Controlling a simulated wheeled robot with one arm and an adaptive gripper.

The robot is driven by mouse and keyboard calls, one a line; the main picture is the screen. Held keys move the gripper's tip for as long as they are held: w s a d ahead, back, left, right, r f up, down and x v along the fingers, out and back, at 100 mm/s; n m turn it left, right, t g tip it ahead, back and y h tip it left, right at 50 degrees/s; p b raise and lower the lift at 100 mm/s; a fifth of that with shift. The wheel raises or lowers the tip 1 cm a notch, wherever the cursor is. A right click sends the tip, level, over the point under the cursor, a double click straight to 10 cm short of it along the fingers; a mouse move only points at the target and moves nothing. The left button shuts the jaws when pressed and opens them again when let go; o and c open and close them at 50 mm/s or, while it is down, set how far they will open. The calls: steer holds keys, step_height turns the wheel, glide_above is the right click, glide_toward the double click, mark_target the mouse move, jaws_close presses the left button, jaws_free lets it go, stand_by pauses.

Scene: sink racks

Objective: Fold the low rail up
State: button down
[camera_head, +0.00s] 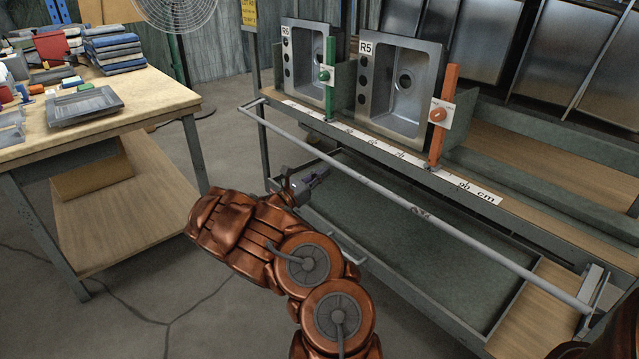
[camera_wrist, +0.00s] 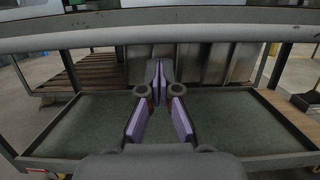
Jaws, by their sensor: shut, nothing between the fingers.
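The low rail (camera_head: 420,213) is a long, thin grey bar along the front of the sink rack, below the white cm scale. Its right end meets a bracket (camera_head: 594,290) at the lower right of the head view. My gripper (camera_head: 322,172) is shut and empty, just below the rail in the head view, left of its middle. In the wrist view my purple-padded fingers (camera_wrist: 160,72) come together and point under the rack. A grey bar, seemingly the rail (camera_wrist: 160,35), crosses above them, apart from the fingers.
Sinks R6 (camera_head: 308,62) and R5 (camera_head: 401,85) stand on the rack behind a green post (camera_head: 329,88) and an orange post (camera_head: 441,118). A dark green lower tray (camera_head: 400,235) lies beneath. A cluttered workbench (camera_head: 150,92) is at left, with open floor between.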

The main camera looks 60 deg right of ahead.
steer(key=shift+r, duration=0.6)
steer(key=shift+r, duration=0.15)
